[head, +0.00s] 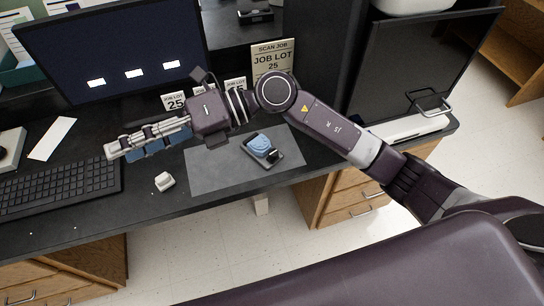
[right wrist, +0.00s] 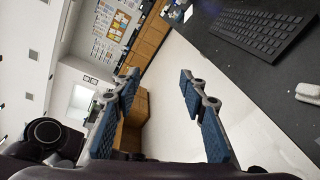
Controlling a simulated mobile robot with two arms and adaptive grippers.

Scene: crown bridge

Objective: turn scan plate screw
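A small dark scan plate (head: 272,160) lies on the grey mat (head: 216,174) on the black desk. A light-blue model (head: 260,144) sits on it. A small dark part, possibly the screw, shows beside the model at its lower right; it is too small to make out. My right gripper (head: 112,150) is over the desk left of the plate, pointing left, away from it. In the right wrist view my right gripper (right wrist: 159,78) has its two blue-padded fingers spread with nothing between them. My left gripper is not in view.
A keyboard (head: 64,187) lies at the left, and a small white block (head: 164,181) lies between it and the mat. A dark cabinet with a handle (head: 428,103) stands at the right.

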